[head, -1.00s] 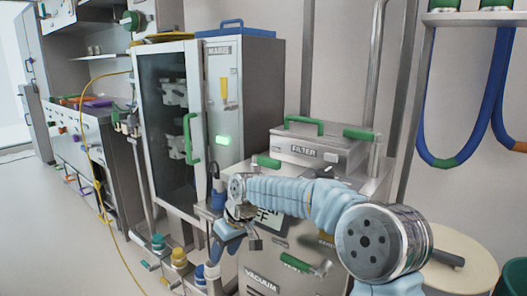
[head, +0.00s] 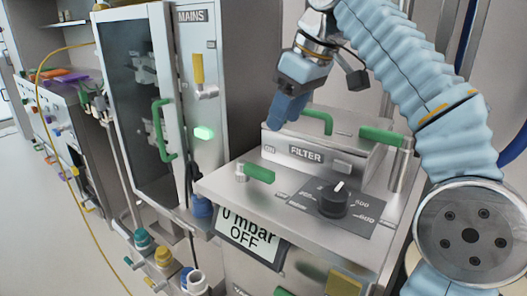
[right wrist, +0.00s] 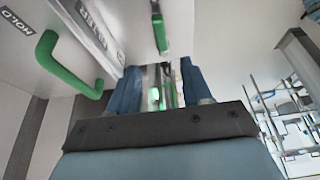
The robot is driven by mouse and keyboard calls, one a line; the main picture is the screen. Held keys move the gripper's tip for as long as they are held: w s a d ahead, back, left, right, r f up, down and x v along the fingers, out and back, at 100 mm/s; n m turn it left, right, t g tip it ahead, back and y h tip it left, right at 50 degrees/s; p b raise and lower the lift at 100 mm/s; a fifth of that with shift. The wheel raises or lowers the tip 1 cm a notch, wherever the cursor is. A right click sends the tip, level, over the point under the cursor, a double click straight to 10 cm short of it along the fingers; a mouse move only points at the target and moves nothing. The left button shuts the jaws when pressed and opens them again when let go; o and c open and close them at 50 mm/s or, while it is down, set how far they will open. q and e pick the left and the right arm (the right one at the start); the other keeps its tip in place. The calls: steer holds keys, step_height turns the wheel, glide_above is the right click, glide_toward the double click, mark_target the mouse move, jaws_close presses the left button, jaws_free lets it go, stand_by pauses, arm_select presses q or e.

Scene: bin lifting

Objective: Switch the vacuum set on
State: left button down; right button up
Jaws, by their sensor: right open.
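The vacuum set (head: 225,184) is a metal cabinet; its tilted display (head: 240,234) reads "0 mbar OFF". On its top are a black knob (head: 334,203) with a number scale and a green-handled lever (head: 258,172). The filter box (head: 330,160), marked "FILTER" and "ON", stands behind them. Another green-handled lever (head: 382,136) sits at its right. My left gripper is out of view.
The "MAINS" cabinet (head: 224,60) stands at the left back, with a yellow lever (head: 198,72) and a lit green lamp (head: 204,132). Its glass door has a green handle (head: 162,130).

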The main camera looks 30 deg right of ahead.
mark_target(261, 169)
steer(key=b+x, duration=0.3)
steer(key=x, duration=1)
steer(key=shift+w+f, duration=0.1)
steer(key=shift+f, duration=0.15)
jaws_close()
